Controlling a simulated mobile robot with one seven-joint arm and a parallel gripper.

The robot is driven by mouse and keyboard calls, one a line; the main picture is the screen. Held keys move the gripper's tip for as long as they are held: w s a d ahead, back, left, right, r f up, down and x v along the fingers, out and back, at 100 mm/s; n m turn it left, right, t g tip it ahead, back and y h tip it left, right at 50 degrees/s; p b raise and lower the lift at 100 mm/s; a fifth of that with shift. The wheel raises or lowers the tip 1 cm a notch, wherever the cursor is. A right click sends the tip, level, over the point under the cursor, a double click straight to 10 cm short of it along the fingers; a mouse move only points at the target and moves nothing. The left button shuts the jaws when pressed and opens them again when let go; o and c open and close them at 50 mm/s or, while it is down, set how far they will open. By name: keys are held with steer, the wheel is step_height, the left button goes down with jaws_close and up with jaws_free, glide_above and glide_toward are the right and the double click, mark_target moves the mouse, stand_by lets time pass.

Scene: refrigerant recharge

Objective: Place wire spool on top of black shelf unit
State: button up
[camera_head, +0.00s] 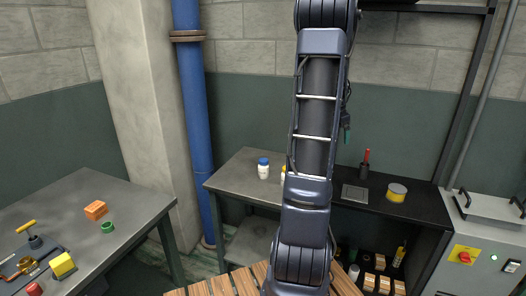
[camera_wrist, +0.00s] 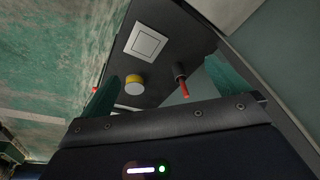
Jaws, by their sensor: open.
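A black shelf unit (camera_head: 432,208) stands against the back wall. A round yellow-sided item with a pale grey face (camera_head: 397,192) sits on its top, right of centre; it may be the wire spool, but I cannot tell for sure. It also shows in the wrist view (camera_wrist: 135,84). A small green ring-like item (camera_head: 107,227) lies on the left table. In the wrist view my gripper (camera_wrist: 164,90) is open, with its teal fingers wide apart. The yellow item appears between them, some distance beyond.
A red-handled tool in a dark holder (camera_head: 365,164) and a square grey plate (camera_head: 355,194) also occupy the shelf top. A grey bench (camera_head: 232,180) holds a white bottle with a blue cap (camera_head: 263,168). The left table (camera_head: 150,207) holds an orange block (camera_head: 95,210) and tools.

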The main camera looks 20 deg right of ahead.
steer(key=s+a+r+n+t+y, duration=0.15)
steer(key=a+r+n, duration=0.25)
steer(key=a, duration=0.8)
steer(key=s+a+r+n+t+h, duration=0.15)
steer(key=a+r+n, duration=0.3)
steer(key=a, duration=0.85)
steer(key=s+a+n+t+y, duration=0.1)
steer(key=s+a+n+y, duration=0.1)
steer(key=s+a+n, duration=0.7)
steer(key=s+a, duration=0.6)
steer(key=a, duration=0.3)
steer(key=shift+s+a+f+n+y, duration=0.15)
steer(key=shift+s+a+n+y, duration=0.05)
steer(key=shift+s+n+y, duration=0.15)
